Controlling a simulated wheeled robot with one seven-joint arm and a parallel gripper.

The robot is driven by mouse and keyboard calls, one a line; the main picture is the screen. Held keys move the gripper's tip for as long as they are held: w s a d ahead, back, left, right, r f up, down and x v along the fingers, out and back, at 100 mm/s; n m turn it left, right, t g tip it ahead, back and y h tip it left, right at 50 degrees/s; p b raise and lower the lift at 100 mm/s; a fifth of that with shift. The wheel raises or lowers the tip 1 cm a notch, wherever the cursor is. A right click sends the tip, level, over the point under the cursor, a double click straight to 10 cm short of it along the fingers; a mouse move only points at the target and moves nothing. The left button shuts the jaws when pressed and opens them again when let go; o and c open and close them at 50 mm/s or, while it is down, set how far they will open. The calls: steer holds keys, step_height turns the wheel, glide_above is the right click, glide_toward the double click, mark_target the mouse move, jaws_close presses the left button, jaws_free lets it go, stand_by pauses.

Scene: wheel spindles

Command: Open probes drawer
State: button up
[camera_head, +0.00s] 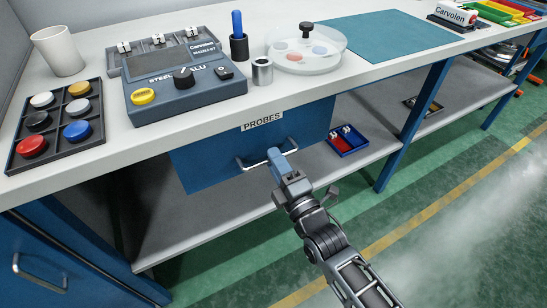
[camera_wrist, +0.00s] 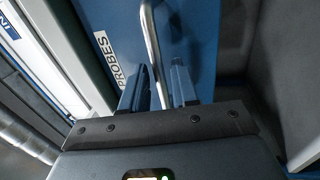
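The probes drawer (camera_head: 215,155) is a blue front under the bench's front edge, with a "PROBES" label (camera_head: 262,121) above its handle. Its front sits close beneath the bench edge, with no gap that I can make out. The handle (camera_head: 253,164) is a silver bar. My gripper (camera_head: 279,158) is at the right part of this handle. In the wrist view, the handle (camera_wrist: 153,45) runs down between the two blue fingers of my gripper (camera_wrist: 158,88). The fingers stand apart on either side of the bar, with space between them. The drawer's inside is hidden.
The white bench top (camera_head: 300,95) carries a blue-grey device (camera_head: 185,95), a tray of coloured caps (camera_head: 55,120) and a round clear dish (camera_head: 306,48). A blue-and-red bin (camera_head: 347,141) lies on the lower shelf. Another blue drawer (camera_head: 60,262) is at lower left. Floor in front is clear.

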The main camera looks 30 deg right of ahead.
steer(key=shift+w+r, duration=0.15)
steer(key=shift+w, duration=0.55)
jaws_close()
